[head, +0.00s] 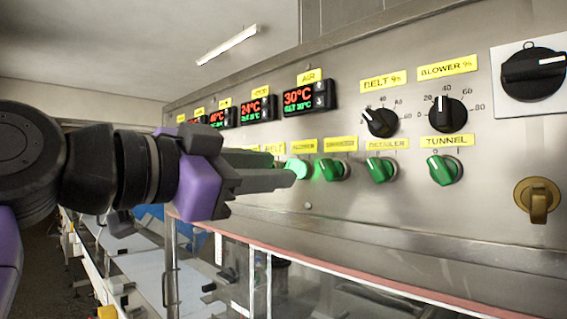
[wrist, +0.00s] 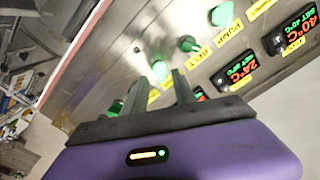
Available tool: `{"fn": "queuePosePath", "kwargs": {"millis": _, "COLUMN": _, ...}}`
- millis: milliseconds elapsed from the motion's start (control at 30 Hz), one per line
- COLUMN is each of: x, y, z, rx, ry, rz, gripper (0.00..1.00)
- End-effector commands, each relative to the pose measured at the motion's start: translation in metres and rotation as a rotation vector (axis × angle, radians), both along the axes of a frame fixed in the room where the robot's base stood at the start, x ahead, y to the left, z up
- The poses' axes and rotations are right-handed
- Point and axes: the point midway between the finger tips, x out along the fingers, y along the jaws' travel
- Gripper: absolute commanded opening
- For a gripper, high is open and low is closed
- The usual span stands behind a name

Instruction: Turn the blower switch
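The blower switch (head: 297,169) is a lit green rotary knob under a small yellow label that seems to read BLOWER, in the lower row of the steel panel. In the head view my gripper (head: 288,179) reaches in from the left, its fingertips at this knob and covering part of it. In the wrist view the lit knob (wrist: 160,70) shows between the tips of my gripper (wrist: 160,77). The fingers stand apart, one on each side of it. I cannot tell whether either finger touches the knob.
More green knobs sit to the right, including the detailer (head: 380,169) and tunnel (head: 445,169) switches. Black belt (head: 382,122) and blower percent (head: 447,114) dials are above. Red displays (head: 307,98) line the upper panel. A red-edged ledge (head: 370,285) runs below.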

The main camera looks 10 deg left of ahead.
Motion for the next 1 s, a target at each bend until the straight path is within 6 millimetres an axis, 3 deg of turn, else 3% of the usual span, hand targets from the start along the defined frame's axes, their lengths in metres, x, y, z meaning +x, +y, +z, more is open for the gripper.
{"fn": "queuePosePath", "kwargs": {"millis": 200, "x": 0.020, "y": -0.016, "z": 0.001, "rx": 0.000, "ry": 0.000, "rz": 0.000, "gripper": 0.33}}
{"fn": "queuePosePath", "kwargs": {"millis": 567, "x": 0.024, "y": -0.019, "z": 0.000, "rx": -0.001, "ry": -0.001, "rz": 0.002, "gripper": 0.33}}
{"fn": "queuePosePath", "kwargs": {"millis": 733, "x": 0.024, "y": -0.019, "z": 0.000, "rx": -0.001, "ry": -0.001, "rz": 0.002, "gripper": 0.01}}
{"fn": "queuePosePath", "kwargs": {"millis": 1000, "x": 0.024, "y": -0.019, "z": 0.000, "rx": -0.004, "ry": 0.000, "rz": 0.001, "gripper": 0.00}}
